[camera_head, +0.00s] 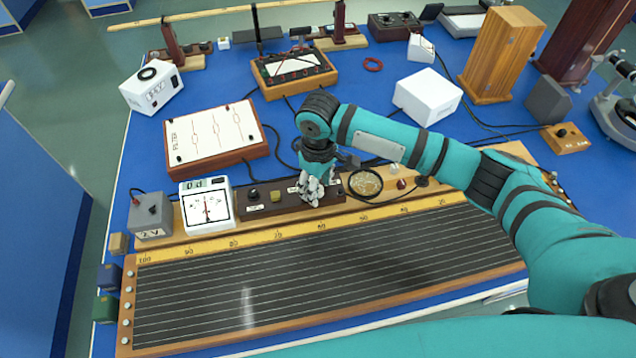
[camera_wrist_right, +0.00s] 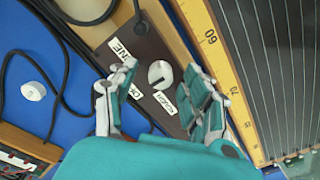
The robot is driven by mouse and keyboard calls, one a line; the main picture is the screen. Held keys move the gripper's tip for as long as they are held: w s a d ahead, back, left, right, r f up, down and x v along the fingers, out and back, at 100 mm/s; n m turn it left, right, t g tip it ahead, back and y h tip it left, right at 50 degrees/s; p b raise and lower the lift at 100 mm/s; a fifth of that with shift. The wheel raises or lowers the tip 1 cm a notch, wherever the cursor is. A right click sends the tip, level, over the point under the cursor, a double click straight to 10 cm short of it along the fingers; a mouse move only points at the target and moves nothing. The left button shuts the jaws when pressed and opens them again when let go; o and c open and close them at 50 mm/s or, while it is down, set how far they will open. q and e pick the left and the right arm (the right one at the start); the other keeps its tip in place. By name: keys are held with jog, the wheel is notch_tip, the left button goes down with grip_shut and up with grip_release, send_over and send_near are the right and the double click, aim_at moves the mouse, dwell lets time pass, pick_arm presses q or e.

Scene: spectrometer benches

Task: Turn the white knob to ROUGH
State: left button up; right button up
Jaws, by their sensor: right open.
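The white knob (camera_wrist_right: 160,73) is round, with a dark mark on its face, on a dark brown panel (camera_wrist_right: 141,47). In the right wrist view one label reading FINE (camera_wrist_right: 120,50) lies up-left of it, and a ROUGH label (camera_wrist_right: 164,102) lies just below it. The exact setting of the knob is hard to read. My right gripper (camera_head: 314,203) is open and points down over the panel in the head view, hiding the knob there. In the wrist view its fingers stand on either side of the knob, apart from it. My left gripper is out of view.
A white meter (camera_head: 206,204) and a grey box (camera_head: 150,215) stand left of the panel. A round dish-like part (camera_head: 365,184) lies close right of the gripper. A wired board (camera_head: 320,275) with a yellow scale fills the front. Black cables run behind.

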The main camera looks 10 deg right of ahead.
grip_shut()
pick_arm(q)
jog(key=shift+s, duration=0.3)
